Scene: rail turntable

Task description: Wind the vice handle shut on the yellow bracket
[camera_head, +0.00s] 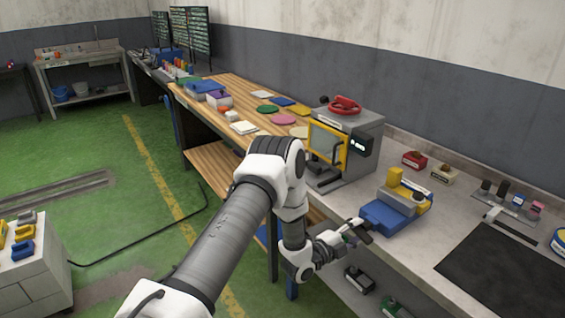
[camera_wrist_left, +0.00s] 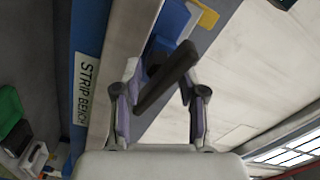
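The blue vice (camera_head: 386,217) sits on the grey bench top with the yellow bracket (camera_head: 396,181) upright at its grey jaws. The dark vice handle (camera_head: 360,229) is at the vice's near left end. My left gripper (camera_head: 350,235) is at that handle. In the left wrist view the handle (camera_wrist_left: 166,80) is a dark bar slanting between the two spread fingers of my left gripper (camera_wrist_left: 160,75). The fingers look open around it, and I cannot tell whether either touches it. Part of the blue vice (camera_wrist_left: 173,22) shows behind the bar. My right gripper is not in view.
A grey machine with a yellow-framed window (camera_head: 328,146) and red handwheel (camera_head: 344,105) stands left of the vice. A black mat (camera_head: 505,268) lies to the right. Red (camera_head: 414,159) and cream (camera_head: 444,174) blocks sit behind.

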